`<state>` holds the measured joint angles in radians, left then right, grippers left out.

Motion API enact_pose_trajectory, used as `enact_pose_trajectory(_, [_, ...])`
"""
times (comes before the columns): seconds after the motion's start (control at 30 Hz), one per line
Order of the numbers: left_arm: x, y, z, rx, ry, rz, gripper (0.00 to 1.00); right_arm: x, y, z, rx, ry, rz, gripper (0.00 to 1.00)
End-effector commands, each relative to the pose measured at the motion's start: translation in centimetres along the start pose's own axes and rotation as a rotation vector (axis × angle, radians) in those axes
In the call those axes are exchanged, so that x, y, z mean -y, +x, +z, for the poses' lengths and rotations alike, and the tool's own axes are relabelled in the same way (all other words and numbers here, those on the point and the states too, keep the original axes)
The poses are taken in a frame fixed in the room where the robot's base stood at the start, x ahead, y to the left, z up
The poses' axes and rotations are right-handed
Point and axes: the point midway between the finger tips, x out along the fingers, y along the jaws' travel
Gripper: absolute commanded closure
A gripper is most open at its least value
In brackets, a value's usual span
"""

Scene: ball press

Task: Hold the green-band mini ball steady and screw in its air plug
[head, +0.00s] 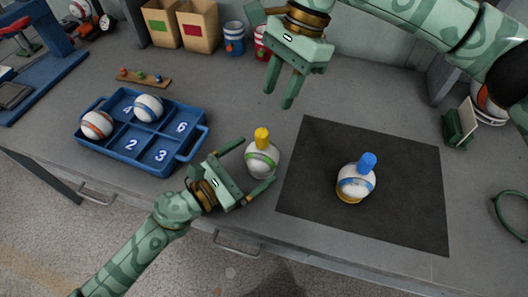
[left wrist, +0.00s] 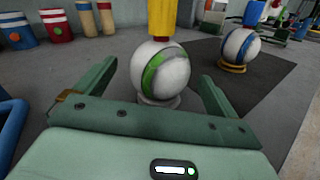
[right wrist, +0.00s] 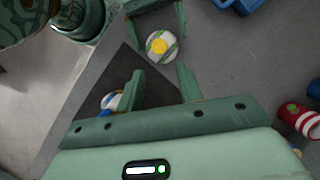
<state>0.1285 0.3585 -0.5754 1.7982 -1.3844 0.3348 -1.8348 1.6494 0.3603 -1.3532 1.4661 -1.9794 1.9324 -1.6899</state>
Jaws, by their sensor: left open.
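The green-band mini ball (head: 262,160) is white with a green band and stands on the table left of the black mat. A yellow plug (head: 262,137) stands upright on its top. In the left wrist view the ball (left wrist: 160,72) rests on a small ring, between the fingers. My left gripper (head: 252,166) is open around the ball, and the fingers look apart from it. My right gripper (head: 280,98) is open and empty above the table, behind the ball. In the right wrist view the ball (right wrist: 161,47) shows beyond its fingertips, with the yellow plug in the middle.
A blue-band ball (head: 355,184) with a blue plug (head: 367,162) stands on the black mat (head: 410,215). A blue numbered tray (head: 185,138) at left holds two balls. A wooden strip with small plugs (head: 145,77), boxes (head: 200,27) and cups (head: 234,42) stand behind.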

Motion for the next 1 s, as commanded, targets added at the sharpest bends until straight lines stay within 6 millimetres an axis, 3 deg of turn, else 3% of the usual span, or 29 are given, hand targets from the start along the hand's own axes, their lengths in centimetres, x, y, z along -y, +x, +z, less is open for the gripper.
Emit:
enact_pose_trajectory(0.1, [0.0, 2.1, 0.1, 0.002, 0.001, 0.0, 0.05, 0.0, 0.0, 0.0, 0.0, 0.0, 0.0, 0.64])
enact_pose_trajectory(0.23, [0.0, 3.6, 0.0, 0.001, -0.002, 0.0, 0.05, 0.0, 0.0, 0.0, 0.0, 0.0, 0.0, 0.64])
enact_pose_trajectory(0.6, [0.0, 4.3, 0.0, 0.0, -0.001, -0.001, 0.05, 0.0, 0.0, 0.0, 0.0, 0.0, 0.0, 0.64])
enact_pose_trajectory(0.63, [0.0, 4.3, 0.0, -0.001, -0.001, -0.001, 0.07, 0.0, 0.0, 0.0, 0.0, 0.0, 0.0, 0.64])
enact_pose_trajectory(0.8, [0.0, 4.3, 0.0, -0.001, -0.001, 0.0, 0.52, 0.0, 0.0, 0.0, 0.0, 0.0, 0.0, 0.64])
enact_pose_trajectory(0.9, [0.0, 4.3, 0.0, -0.001, -0.001, 0.0, 0.52, 0.0, 0.0, 0.0, 0.0, 0.0, 0.0, 0.64])
enact_pose_trajectory(0.97, [0.0, 4.2, 0.0, -0.001, -0.001, 0.0, 0.52, 0.0, -0.1, 0.0, -0.001, -0.001, -0.001, 0.54])
enact_pose_trajectory(1.0, [0.0, 4.2, 0.0, -0.001, -0.001, 0.0, 0.52, 0.1, -0.4, 0.1, -0.005, -0.004, -0.007, 0.54])
